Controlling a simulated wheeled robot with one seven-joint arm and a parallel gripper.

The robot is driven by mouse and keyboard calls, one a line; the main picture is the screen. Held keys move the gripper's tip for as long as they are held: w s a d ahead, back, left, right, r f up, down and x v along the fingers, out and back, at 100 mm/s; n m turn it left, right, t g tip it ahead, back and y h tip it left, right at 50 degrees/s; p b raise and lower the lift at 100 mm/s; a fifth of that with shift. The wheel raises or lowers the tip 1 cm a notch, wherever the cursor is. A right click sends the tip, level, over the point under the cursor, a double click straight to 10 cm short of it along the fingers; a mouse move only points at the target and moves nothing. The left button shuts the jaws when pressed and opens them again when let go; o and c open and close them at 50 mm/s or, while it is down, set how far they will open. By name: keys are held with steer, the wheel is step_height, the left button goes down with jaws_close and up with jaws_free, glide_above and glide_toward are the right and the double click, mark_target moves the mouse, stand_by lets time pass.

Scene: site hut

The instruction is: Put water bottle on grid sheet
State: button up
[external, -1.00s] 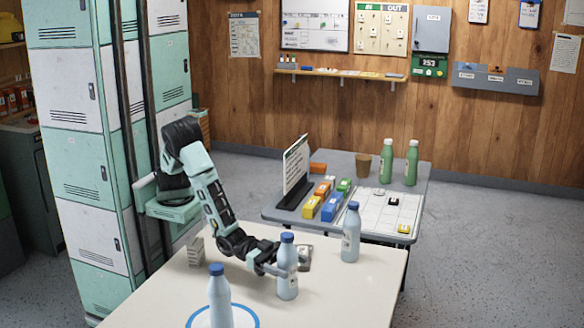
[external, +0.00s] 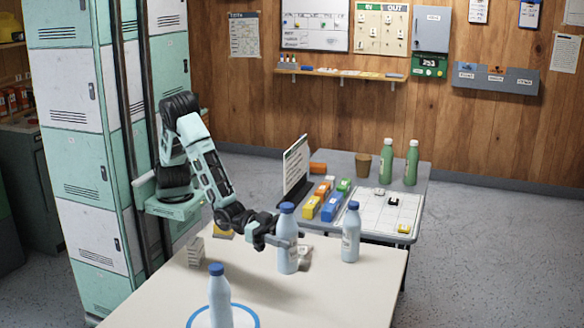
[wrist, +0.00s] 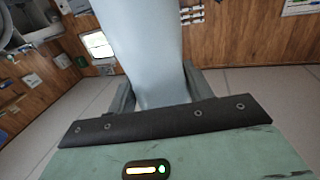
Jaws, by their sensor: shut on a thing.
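My gripper (external: 279,241) is shut on a pale blue water bottle (external: 288,258) with a dark blue cap. The bottle is upright and raised above the cream table; its pale body fills the upper middle of the wrist view (wrist: 150,50) between the jaws. The white grid sheet (external: 377,217) lies on the grey table behind and to the right, with a few small things on it. A second blue-capped bottle (external: 350,236) stands at the cream table's right rear edge. A third (external: 219,300) stands on a blue-ringed white circle at the front.
Two green bottles (external: 386,163) stand behind the grid sheet. Coloured blocks (external: 331,207) and an upright sign (external: 295,168) are left of it, with a brown cup (external: 363,165) behind. A grey stack (external: 195,251) and a small item (external: 305,256) lie on the cream table (external: 350,290).

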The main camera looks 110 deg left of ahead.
mark_target(289, 205)
step_height(289, 205, up, 13)
steer(key=shift+w+a+r, duration=0.1)
steer(key=shift+r, duration=0.05)
steer(key=w+a+r+n+g+y, duration=0.1)
steer(key=w+a+r+n+y, duration=0.2)
steer(key=a, duration=0.5)
steer(key=w+a+r+n+y, duration=0.1)
steer(key=w+a+n+y, duration=0.2)
steer(key=w+a+y, duration=0.4)
steer(key=w+a+r+n+g+y, duration=0.1)
steer(key=w+a+r+n+y, duration=0.15)
steer(key=a, duration=0.65)
steer(key=a+f+n+g+y+b, duration=0.1)
steer(key=a+n+g+y, duration=0.4)
steer(key=a, duration=0.7)
steer(key=a+f+n+g+y, duration=0.2)
steer(key=a+n+g+y, duration=0.25)
steer(key=a, duration=0.85)
steer(key=s+a+f+n+g, duration=0.2)
steer(key=s+a+g, duration=0.15)
steer(key=a, duration=0.25)
steer(key=s+a+f+n+g, duration=0.2)
steer(key=s+a+g, duration=0.1)
steer(key=a+g, duration=0.25)
step_height(289, 205, down, 21)
steer(key=b, duration=0.2)
steer(key=shift+a+n+t, duration=0.3)
steer(key=shift+t, duration=0.15)
steer(key=shift+s+f, duration=0.1)
steer(key=shift+f, duration=0.15)
